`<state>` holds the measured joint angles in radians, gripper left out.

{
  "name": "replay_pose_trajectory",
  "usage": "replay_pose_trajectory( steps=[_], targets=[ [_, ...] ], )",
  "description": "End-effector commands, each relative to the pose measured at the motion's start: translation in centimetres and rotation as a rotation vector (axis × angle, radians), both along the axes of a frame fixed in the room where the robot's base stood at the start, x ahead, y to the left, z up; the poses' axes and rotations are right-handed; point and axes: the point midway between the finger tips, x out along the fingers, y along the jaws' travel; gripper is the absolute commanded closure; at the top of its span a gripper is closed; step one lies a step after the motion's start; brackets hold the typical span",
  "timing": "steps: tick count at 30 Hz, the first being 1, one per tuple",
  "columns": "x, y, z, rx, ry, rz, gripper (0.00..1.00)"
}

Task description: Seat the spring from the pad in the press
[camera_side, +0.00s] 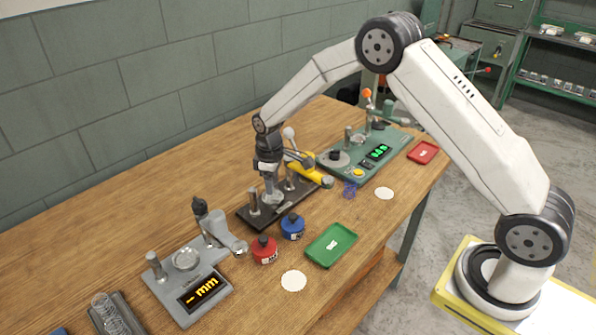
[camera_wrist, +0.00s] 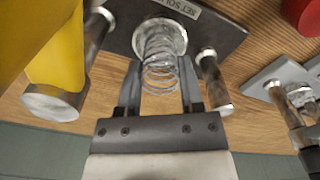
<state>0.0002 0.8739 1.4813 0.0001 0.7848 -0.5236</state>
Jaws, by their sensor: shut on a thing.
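The press has a dark base plate (camera_side: 250,218) with metal posts and a yellow lever (camera_side: 305,172). In the wrist view its labelled plate (camera_wrist: 215,30) carries a round metal seat between two posts. My gripper (camera_side: 271,192) is over the press; in the wrist view its two fingers (camera_wrist: 160,72) are shut on a silver coil spring (camera_wrist: 158,54). The spring's far end overlaps the round seat; I cannot tell whether it touches. In the side view the held spring is too small to make out clearly. Two white round pads, one near (camera_side: 293,281) and one far (camera_side: 384,193), lie bare.
A red pot (camera_side: 265,250) and a blue pot (camera_side: 292,226) stand close in front of the press. A green tray (camera_side: 331,245) lies to the right. A grey gauge (camera_side: 182,285) is front left.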

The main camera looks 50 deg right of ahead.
Motion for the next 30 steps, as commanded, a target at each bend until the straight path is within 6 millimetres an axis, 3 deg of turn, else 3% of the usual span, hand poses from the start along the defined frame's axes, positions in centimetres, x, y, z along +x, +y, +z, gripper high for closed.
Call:
replay_pose_trajectory(
  steps=[26,27,30],
  targets=[
    [0.00,0.00,-0.54,0.000,0.000,0.000,0.85],
    [0.00,0.00,-0.54,0.000,0.000,0.000,0.39],
    [0.00,0.00,-0.54,0.000,0.000,0.000,0.11]
  ],
)
